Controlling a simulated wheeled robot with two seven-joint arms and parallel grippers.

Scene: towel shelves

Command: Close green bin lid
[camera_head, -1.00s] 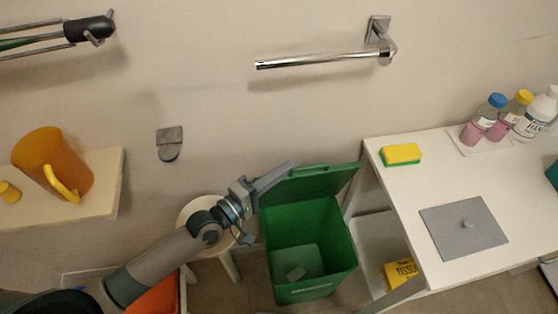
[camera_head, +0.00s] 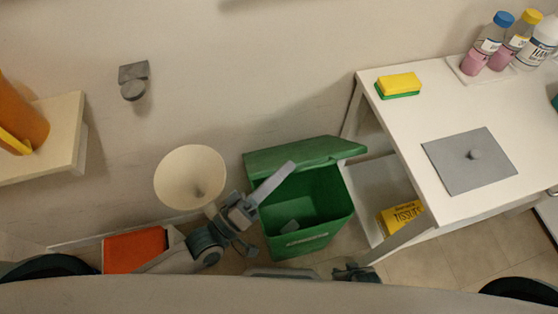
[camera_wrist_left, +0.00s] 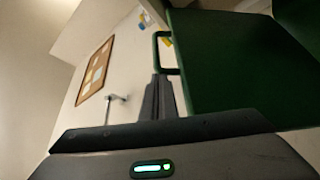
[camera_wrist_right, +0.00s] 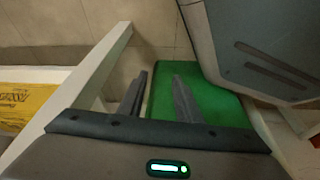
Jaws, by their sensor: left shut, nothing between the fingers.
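The green bin (camera_head: 312,205) stands on the floor with its lid (camera_head: 310,153) open, tilted back toward the wall. Inside it lies a small grey object. My left gripper (camera_head: 288,168) is shut and empty, pointing up over the bin's left part, in front of the lid's lower edge; contact cannot be told. In the left wrist view a large green panel with a handle, likely the lid (camera_wrist_left: 240,70), is right of the closed fingers (camera_wrist_left: 160,95). My right gripper (camera_wrist_right: 158,90) is open, its fingers apart, with green bin surface (camera_wrist_right: 215,108) beyond them; nothing is between them.
A white table (camera_head: 410,115) stands right of the bin, carrying a yellow-green sponge (camera_head: 399,85), a grey plate (camera_head: 468,160) and bottles. A yellow tissue box (camera_head: 400,215) sits on its lower shelf. A round stool (camera_head: 190,175) and an orange-red item (camera_head: 135,250) are left of the bin.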

